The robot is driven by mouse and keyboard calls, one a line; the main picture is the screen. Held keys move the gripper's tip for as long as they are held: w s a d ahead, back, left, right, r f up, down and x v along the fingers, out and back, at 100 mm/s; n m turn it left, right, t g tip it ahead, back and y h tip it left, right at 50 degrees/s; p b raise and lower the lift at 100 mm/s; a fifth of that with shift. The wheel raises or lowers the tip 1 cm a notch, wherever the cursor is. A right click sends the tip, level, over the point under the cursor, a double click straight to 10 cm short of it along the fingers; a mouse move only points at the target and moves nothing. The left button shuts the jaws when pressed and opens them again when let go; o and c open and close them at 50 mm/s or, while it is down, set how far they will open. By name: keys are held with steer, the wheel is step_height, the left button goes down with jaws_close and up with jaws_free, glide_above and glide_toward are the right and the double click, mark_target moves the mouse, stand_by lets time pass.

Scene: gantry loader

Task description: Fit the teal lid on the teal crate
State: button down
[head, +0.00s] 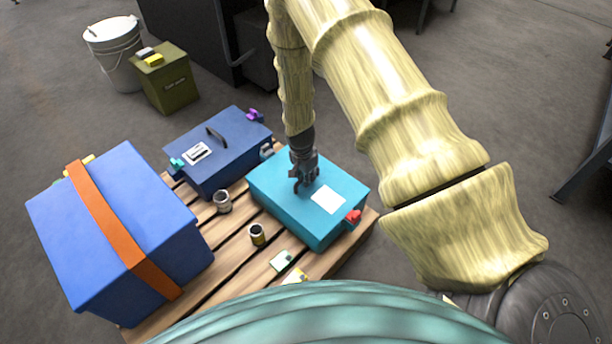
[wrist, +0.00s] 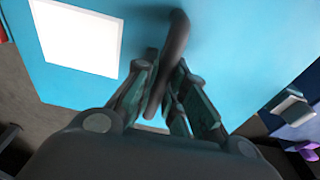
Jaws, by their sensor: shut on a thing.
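The teal lid (head: 277,185) has a white label and a dark bar handle, which shows in the wrist view (wrist: 176,38). The lid lies over the teal crate (head: 316,240) on the pallet and looks level with it. I cannot tell whether its rim is fully seated. My gripper (head: 305,184) points down over the middle of the lid. In the wrist view my gripper (wrist: 164,85) has its fingers on both sides of the handle, shut on it. A red latch (head: 353,216) shows at the crate's right end, and a grey one (head: 266,153) at its back left.
A dark blue lidded crate (head: 222,165) stands behind left. A large blue box with an orange strap (head: 108,218) stands at the left. Two small cans (head: 222,205) (head: 257,238) and some cards (head: 281,260) lie on the wooden pallet (head: 222,251) in front of the teal crate.

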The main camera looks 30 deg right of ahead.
steer(key=c, duration=1.4)
jaws_free()
steer(key=shift+r, duration=0.1)
steer(key=r, duration=0.4)
steer(key=a+r, duration=0.1)
steer(key=r, duration=0.6)
steer(key=shift+s+a+r, duration=0.2)
steer(key=shift+r, duration=0.2)
